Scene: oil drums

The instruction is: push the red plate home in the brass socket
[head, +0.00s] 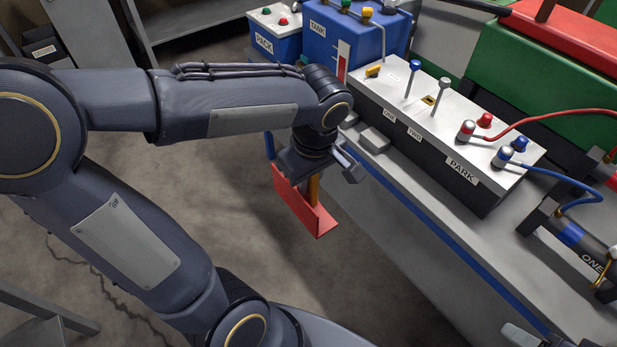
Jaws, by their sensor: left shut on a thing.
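My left gripper (318,165) is shut on the red plate (297,203), which hangs below it over the floor, in front of the bench edge. The plate looks bent, with an upright face and a short lip, and an orange-brown piece (314,188) shows against it. A small brass socket (429,99) with a dark opening is in the white top of the control box, right of and beyond the plate. The plate is well apart from it. A grey piece at the bottom right edge may be my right gripper (522,336); its jaws cannot be made out.
The white-topped box (455,125) carries a yellow piece (373,71), a blue-topped lever (412,77), a grey lever (441,95) and red and blue cable plugs. A blue tank (350,35) stands behind. The grey bench (420,195) has bare room in front of the box.

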